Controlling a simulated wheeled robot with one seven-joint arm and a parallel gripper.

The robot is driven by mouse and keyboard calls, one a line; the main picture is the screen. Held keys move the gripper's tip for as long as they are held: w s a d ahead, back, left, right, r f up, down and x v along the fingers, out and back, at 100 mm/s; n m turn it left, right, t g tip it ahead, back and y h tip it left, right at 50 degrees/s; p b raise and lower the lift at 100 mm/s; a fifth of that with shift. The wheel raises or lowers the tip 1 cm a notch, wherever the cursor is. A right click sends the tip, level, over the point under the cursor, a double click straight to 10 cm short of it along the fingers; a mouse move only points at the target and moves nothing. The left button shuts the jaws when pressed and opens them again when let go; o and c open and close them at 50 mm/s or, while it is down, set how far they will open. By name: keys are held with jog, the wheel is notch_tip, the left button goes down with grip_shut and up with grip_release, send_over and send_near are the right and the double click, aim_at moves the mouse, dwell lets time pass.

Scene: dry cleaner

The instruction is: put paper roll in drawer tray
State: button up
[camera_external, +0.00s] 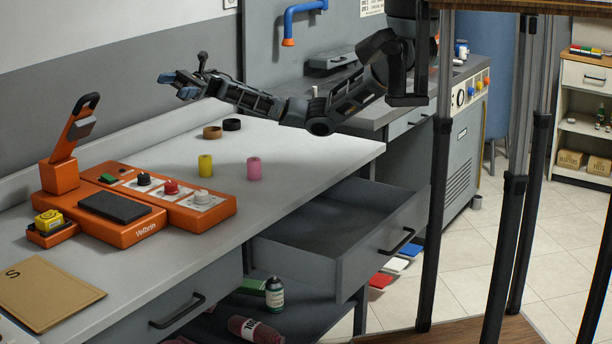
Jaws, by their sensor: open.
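A yellow roll (205,166) and a pink roll (254,169) stand upright and apart on the grey counter; which one is the paper roll I cannot tell for sure. The grey drawer tray (385,244) is pulled out from under the counter's right part, and the part of its inside that shows looks empty. My gripper (178,85) is open and empty. It is raised over the back of the counter, pointing left, above and behind the two rolls and apart from them.
An orange machine (200,203) with knobs and a raised arm fills the counter's left. A brown ring (212,132) and a black ring (232,124) lie behind the rolls. A clipboard-like brown board (45,292) lies at front left. A bottle (274,294) stands below the drawer.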

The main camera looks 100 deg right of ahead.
jog(key=m+t, duration=0.1)
jog(key=m+t+h+p, duration=0.5)
jog(key=m+h+p, duration=0.1)
jog(key=m+h, duration=0.6)
send_over(222, 172)
notch_tip(222, 172, down, 26)
jog(key=shift+r, duration=0.1)
jog(key=shift+x, duration=3.7)
jog(key=shift+c, duration=0.5)
jog(key=c, duration=1.1)
jog(key=shift+r, duration=0.15)
